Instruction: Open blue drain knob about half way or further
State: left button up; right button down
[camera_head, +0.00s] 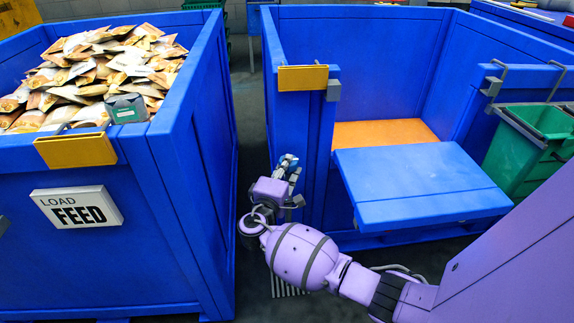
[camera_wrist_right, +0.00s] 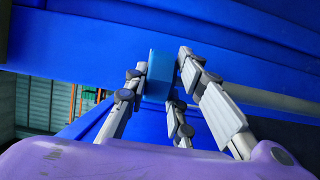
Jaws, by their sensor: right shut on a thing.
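The blue drain knob (camera_wrist_right: 159,75) shows in the right wrist view as a small lighter-blue block against a darker blue wall. My right gripper (camera_wrist_right: 160,90) is shut on it, with grey fingers on both sides. In the head view my right gripper (camera_head: 288,168) is low in the gap between the two blue bins, at the left front corner of the right bin. The knob is mostly hidden by the fingers there, and how far it is turned I cannot tell.
The left blue bin (camera_head: 195,140) is full of packets (camera_head: 90,70) and bears a "LOAD FEED" sign (camera_head: 77,207). The right blue bin (camera_head: 375,60) has a lowered front flap (camera_head: 415,180) and an orange floor (camera_head: 385,133). A green container (camera_head: 520,150) stands at right.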

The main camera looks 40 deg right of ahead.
jog(key=shift+s+d+r+n+t+y+p, duration=0.1)
jog(key=shift+n+t+y+p, duration=0.1)
jog(key=shift+n+t+y, duration=0.15)
jog(key=shift+s+d+r+n+t+y+p, duration=0.15)
jog(key=shift+n+t+y, duration=0.1)
jog(key=shift+n+t, duration=0.15)
jog(key=shift+f+n+t+y, duration=0.1)
jog(key=shift+n+t+y, duration=0.3)
jog(key=shift+t, duration=0.15)
jog(key=shift+f+n+t+y, duration=0.1)
jog(key=shift+n+t+y, duration=0.4)
jog(key=shift+y, duration=0.1)
jog(key=shift+n+t+y, duration=0.45)
jog(key=shift+t+y, duration=0.05)
jog(key=shift+y, duration=0.1)
pick_arm(q)
jog(key=shift+s+r, duration=0.45)
jog(key=shift+s, duration=0.2)
jog(key=shift+w+r, duration=0.1)
jog(key=shift+w, duration=0.15)
pick_arm(e)
jog(key=c, duration=1.5)
grip_release()
pick_arm(q)
jog(key=shift+w+r, duration=0.15)
